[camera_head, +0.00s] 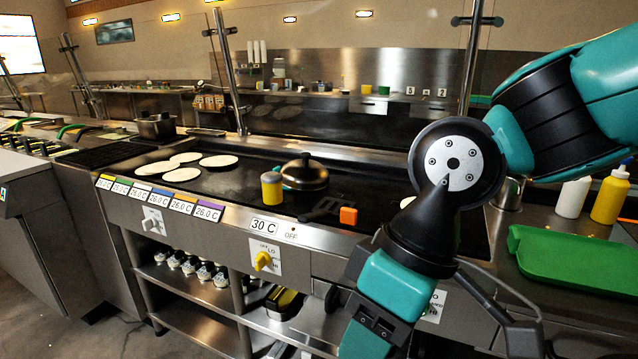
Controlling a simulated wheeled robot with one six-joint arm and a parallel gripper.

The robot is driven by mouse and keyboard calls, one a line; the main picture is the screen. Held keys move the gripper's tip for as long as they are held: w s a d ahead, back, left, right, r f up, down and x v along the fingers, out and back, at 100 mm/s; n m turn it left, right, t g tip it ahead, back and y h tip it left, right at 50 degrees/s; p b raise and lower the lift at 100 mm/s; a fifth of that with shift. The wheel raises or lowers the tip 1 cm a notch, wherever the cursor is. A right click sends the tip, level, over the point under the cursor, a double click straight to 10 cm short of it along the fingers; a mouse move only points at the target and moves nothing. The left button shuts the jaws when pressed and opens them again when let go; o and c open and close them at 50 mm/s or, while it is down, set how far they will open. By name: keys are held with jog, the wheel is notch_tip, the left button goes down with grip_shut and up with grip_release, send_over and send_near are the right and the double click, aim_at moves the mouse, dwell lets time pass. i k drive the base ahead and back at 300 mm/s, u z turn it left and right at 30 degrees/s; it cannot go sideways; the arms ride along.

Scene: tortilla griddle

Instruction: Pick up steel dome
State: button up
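The steel dome (305,174) is a dark, shiny rounded cover with a small knob on top. It sits upright on the flat black griddle (235,184), near the middle of the picture. A yellow and grey cylinder (271,188) stands just left of it and in front, overlapping its left edge in the picture. My arm comes in from the upper right and bends down to the bottom edge, right of the dome and apart from it. My gripper cannot be made out in this view, so its fingers are hidden or out of the picture.
A black spatula (320,210) and an orange block (348,215) lie in front of the dome. Several tortillas (182,174) lie on the left of the griddle. A pot (156,125) stands behind left. A green tray (575,262) and bottles (609,196) are at right.

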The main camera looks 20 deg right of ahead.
aim_at(305, 174)
jog(key=z, duration=0.65)
jog(key=k, duration=0.15)
jog(key=u, duration=2)
jog(key=i, duration=1.75)
jog(key=z, duration=0.55)
jog(key=i, duration=0.65)
jog(key=z, duration=0.85)
